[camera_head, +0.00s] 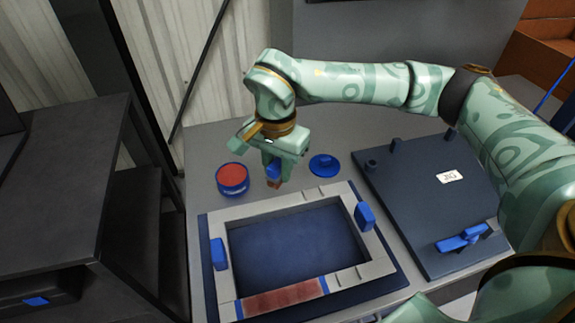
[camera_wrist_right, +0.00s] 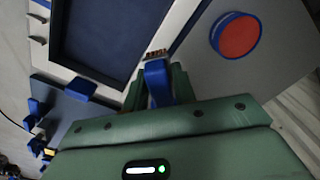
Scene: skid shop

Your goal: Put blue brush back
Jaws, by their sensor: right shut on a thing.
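The blue brush (camera_head: 273,171) is held in my right gripper (camera_head: 275,174), bristles down, above the grey table near the back edge of the grey frame. In the right wrist view the brush (camera_wrist_right: 158,82) sits between the green fingers, its brown bristles (camera_wrist_right: 156,54) pointing away from the gripper. A round blue container with a red-brown top (camera_head: 232,178) stands just left of the gripper; it also shows in the right wrist view (camera_wrist_right: 238,36). A round blue lid-like piece with a knob (camera_head: 323,165) lies right of the gripper. My left gripper is not in view.
The grey frame (camera_head: 290,202) with blue clamps (camera_head: 219,254) surrounds a dark blue recess; its front strip (camera_head: 284,299) is red-brown. A dark panel (camera_head: 420,205) with a blue handle (camera_head: 464,239) lies at right. A dark cabinet (camera_head: 60,190) stands left.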

